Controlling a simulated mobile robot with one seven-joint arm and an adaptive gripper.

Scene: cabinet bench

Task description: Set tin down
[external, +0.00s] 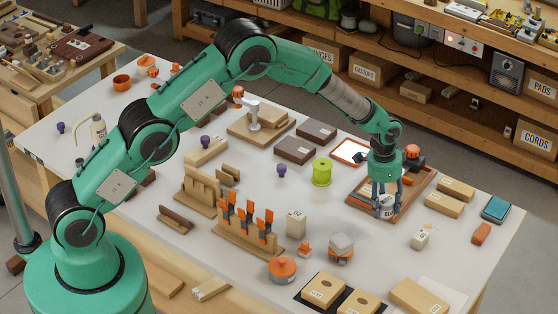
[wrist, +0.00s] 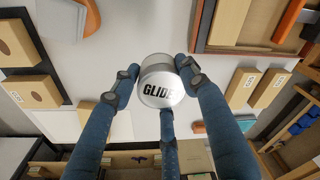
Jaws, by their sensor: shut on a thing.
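A round silver-white tin (wrist: 160,88) with the word GLIDE on its top sits between the fingers of my gripper (wrist: 160,82) in the wrist view. The three dark blue fingers are shut on its sides. In the external view my gripper (external: 386,200) points down with the tin (external: 388,212) at its fingertips, in front of the wooden tray (external: 418,196). In the wrist view the tray (wrist: 258,51) is to the upper right and the tin appears over the white table beside it. I cannot tell whether the tin's underside touches the table.
Cardboard boxes (external: 451,203), a small pale block (external: 420,237), a blue-topped case (external: 496,209) and an orange block (external: 481,233) lie to the right. A green spool (external: 322,172) stands to the left. Bare tabletop (external: 378,255) lies in front of the gripper.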

